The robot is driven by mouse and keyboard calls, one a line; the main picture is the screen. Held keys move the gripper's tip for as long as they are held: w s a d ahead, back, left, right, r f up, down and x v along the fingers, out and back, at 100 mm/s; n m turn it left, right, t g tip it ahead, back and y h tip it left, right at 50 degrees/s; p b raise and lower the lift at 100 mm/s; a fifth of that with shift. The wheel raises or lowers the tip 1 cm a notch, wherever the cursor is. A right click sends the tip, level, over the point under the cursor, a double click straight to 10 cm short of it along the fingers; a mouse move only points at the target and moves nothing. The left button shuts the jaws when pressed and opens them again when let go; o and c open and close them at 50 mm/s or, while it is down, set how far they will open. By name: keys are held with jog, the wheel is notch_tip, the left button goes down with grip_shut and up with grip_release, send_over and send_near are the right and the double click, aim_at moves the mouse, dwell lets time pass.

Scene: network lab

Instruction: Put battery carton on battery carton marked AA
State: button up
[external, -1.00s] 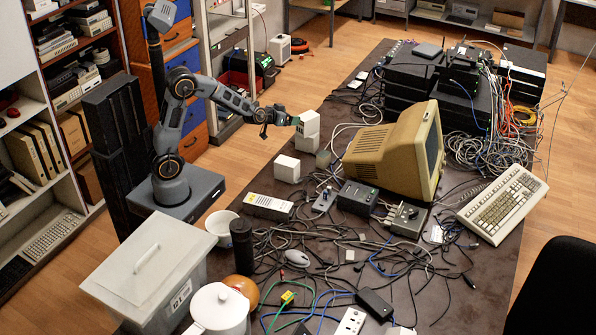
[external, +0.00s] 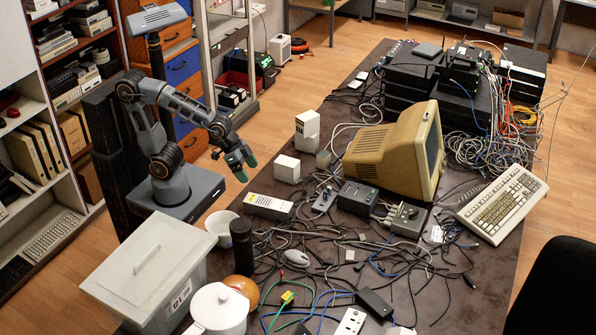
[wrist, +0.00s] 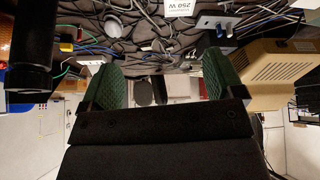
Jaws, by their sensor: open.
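A tall white stack (external: 307,130) stands upright at the left edge of the table, left of the monitor. It looks like one battery carton on another, but the seam is too small to be sure. A separate white carton (external: 287,169) stands in front of it, apart. No AA marking is legible on either. My gripper (external: 241,163) hangs left of the table, clear of the cartons. In the wrist view its green-padded fingers (wrist: 165,76) are wide apart with nothing between them. No carton is identifiable there.
A white device (external: 268,206), its 250 W label showing in the wrist view, lies on the table's left edge. A beige monitor (external: 385,150), a dark box (external: 357,197) and tangled cables crowd the table. A white bowl (external: 221,228) and lidded bin (external: 150,265) stand nearer.

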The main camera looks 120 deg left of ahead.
jog(key=s+d+m+g, duration=0.2)
jog(key=s+d+g, duration=0.1)
jog(key=s+d, duration=0.3)
jog(key=shift+s+d+f+m+h, duration=0.2)
jog(key=shift+s+d+m+h, duration=0.15)
jog(key=shift+s, duration=0.5)
